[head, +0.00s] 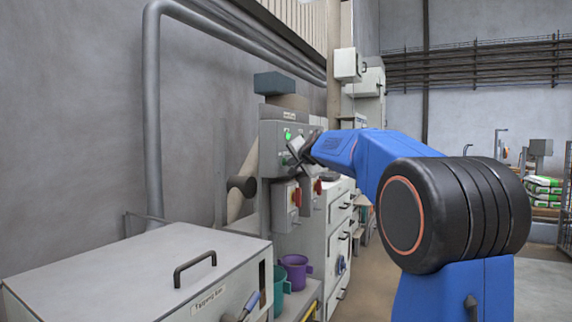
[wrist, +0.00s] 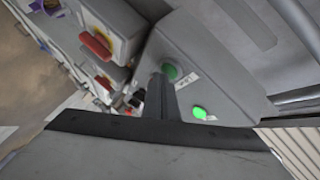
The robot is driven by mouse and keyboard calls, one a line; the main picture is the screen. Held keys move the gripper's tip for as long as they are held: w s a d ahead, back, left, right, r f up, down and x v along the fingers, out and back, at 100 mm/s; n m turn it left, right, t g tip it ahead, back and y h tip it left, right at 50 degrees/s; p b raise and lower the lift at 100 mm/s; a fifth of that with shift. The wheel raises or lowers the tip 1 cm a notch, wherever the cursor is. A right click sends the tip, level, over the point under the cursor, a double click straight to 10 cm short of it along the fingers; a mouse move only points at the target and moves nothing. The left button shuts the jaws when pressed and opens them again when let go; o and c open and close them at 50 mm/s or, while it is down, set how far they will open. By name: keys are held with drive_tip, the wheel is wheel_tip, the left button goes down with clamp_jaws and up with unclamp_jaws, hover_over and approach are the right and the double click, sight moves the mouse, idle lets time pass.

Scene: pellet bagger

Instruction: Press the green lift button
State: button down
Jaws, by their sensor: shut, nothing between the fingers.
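A grey control box (head: 270,155) is mounted by the wall. In the wrist view the box (wrist: 220,75) carries a round darker green button (wrist: 171,71) and a brightly lit green one (wrist: 199,113), each beside a small label I cannot read. The bright green one also shows in the head view (head: 287,134). My gripper (wrist: 163,82) is shut and empty, its fingertips right at the darker green button. Whether they touch it I cannot tell. In the head view my gripper (head: 297,150) is in front of the box and hides part of its face.
Below the box are switch boxes with red handles (head: 297,197). A grey cabinet (head: 120,275) with a black handle fills the front left. Purple (head: 295,270) and teal (head: 281,290) buckets stand beside it. Drawers line the right of the box; open floor lies farther right.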

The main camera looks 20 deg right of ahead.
drive_tip(key=shift+s+d, duration=0.45)
drive_tip(key=shift+s, duration=0.15)
drive_tip(key=s+d, duration=0.3)
drive_tip(key=s, duration=0.1)
drive_tip(key=shift+s+d, duration=0.35)
idle(0.5)
idle(0.3)
